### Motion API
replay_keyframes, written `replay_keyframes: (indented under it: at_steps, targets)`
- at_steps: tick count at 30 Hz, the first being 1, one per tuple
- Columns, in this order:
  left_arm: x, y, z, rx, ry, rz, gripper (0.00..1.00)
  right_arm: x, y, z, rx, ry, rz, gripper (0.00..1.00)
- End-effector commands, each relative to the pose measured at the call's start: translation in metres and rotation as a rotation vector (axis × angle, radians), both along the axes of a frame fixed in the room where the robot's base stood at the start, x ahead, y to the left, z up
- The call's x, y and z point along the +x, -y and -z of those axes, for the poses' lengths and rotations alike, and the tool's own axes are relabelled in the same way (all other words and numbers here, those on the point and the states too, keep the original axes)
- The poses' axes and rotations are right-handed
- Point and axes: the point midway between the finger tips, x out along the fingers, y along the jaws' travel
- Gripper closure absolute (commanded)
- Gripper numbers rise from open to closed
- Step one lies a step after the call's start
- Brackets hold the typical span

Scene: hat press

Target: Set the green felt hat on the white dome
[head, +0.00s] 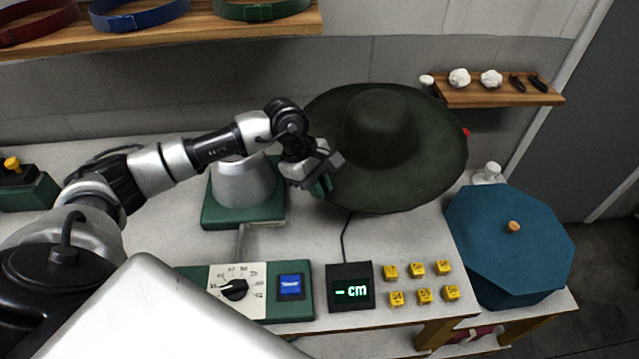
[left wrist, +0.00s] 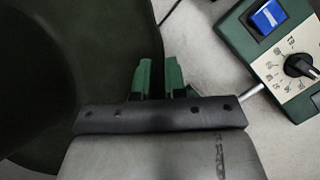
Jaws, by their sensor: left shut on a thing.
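The green felt hat (head: 385,150), dark with a wide round brim and crown up, is held tilted above the table, right of the white dome (head: 243,186). The dome stands on a green base, its top hidden behind my left arm. My left gripper (head: 322,184) is shut on the left edge of the hat's brim. In the left wrist view its green fingers (left wrist: 160,76) meet the brim's edge, and the hat (left wrist: 70,70) fills the left side. My right gripper is not in view.
In front are a dial panel with a blue button (head: 290,286), a "-cm" display (head: 350,287) and several yellow blocks (head: 423,295). A teal octagonal lidded box (head: 510,245) stands at right. Shelves hold hat bands (head: 140,17) and small items (head: 490,78).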

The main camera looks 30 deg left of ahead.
Motion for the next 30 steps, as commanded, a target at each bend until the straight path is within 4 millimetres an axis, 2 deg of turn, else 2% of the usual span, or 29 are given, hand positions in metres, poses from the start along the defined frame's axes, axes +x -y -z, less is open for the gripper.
replay_keyframes:
  at_steps: [24,30]
  targets:
    - [0.0,0.0,0.067,0.0,0.001,0.002,1.0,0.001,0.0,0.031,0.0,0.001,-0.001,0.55]
    - [0.0,0.0,0.086,0.0,0.002,0.002,1.0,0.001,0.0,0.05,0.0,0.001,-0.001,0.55]
